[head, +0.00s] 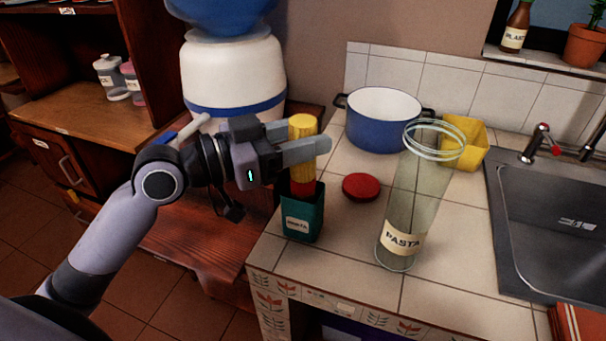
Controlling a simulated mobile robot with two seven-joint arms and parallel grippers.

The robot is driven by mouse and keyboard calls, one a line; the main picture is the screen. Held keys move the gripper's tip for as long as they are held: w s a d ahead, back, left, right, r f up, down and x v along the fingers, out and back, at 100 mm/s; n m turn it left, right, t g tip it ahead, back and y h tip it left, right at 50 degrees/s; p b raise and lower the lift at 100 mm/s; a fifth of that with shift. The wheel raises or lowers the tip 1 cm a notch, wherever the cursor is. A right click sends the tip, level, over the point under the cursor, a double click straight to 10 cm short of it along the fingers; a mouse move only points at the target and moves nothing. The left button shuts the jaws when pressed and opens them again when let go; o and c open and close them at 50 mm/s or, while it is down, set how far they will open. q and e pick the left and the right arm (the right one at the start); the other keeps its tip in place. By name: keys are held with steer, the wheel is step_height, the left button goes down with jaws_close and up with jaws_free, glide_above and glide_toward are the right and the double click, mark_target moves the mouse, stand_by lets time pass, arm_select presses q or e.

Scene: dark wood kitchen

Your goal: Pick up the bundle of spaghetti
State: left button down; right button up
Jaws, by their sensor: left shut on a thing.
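The bundle of spaghetti (301,125) is a yellow upright bunch with a red lower part. It stands with its lower end in or just above the mouth of a dark green box (302,222) at the counter's left edge; I cannot tell if it touches the box. My left gripper (300,143) comes in from the left and is shut on the bundle, its fingers level and on either side of it. My right gripper is not in view.
A tall glass jar (412,205) labelled PASTA stands open on the tiled counter (340,235), with a red lid (361,187) beside it. A blue pot (381,125) and a yellow container (470,150) stand behind. The sink (550,220) is at right.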

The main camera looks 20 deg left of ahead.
arm_select(q)
steer(key=shift+r, duration=0.15)
step_height(320, 180, up, 20)
steer(key=p, duration=0.2)
steer(key=shift+p, duration=0.4)
stand_by(1.1)
